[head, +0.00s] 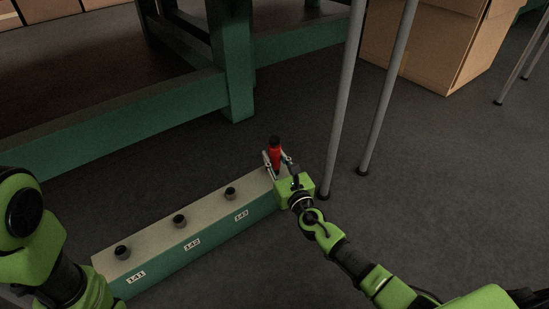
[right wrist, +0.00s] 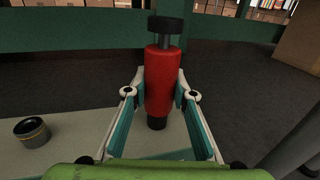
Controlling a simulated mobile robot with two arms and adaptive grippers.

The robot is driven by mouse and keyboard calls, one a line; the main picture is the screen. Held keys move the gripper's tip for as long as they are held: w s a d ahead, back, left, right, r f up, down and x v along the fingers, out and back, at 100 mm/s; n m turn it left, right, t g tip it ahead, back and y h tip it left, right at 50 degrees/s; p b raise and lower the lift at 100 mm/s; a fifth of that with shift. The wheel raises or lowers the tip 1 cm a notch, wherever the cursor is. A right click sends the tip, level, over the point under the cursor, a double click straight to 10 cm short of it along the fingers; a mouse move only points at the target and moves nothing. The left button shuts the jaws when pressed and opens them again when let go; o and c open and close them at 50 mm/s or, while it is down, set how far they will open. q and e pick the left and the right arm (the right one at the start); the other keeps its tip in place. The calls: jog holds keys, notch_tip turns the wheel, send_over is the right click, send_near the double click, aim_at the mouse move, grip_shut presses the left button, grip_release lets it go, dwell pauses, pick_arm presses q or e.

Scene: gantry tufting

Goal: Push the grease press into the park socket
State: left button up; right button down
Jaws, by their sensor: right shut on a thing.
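The grease press (head: 275,152) is a red cylinder with a black knob on top, upright over the far right end of a long green block with a beige top (head: 205,215). My right gripper (head: 276,165) is shut on it, with a finger on each side of its red body. In the right wrist view the press (right wrist: 162,82) stands between the fingers, and its short black lower tip (right wrist: 157,123) shows against the beige top. I cannot make out the park socket or tell whether the tip is in it. My left gripper is out of view.
Several dark fittings, such as the one near label 143 (head: 230,193), stand along the block. Thin grey legs (head: 345,110) rise just right of my right gripper. A green bench frame (head: 235,75) and a cardboard box (head: 425,45) are behind. Floor between is clear.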

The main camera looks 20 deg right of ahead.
jog(key=c, duration=1.6)
grip_release()
jog(key=shift+f, duration=0.15)
jog(key=s, duration=0.8)
jog(key=s+d, duration=0.1)
jog(key=s, duration=0.3)
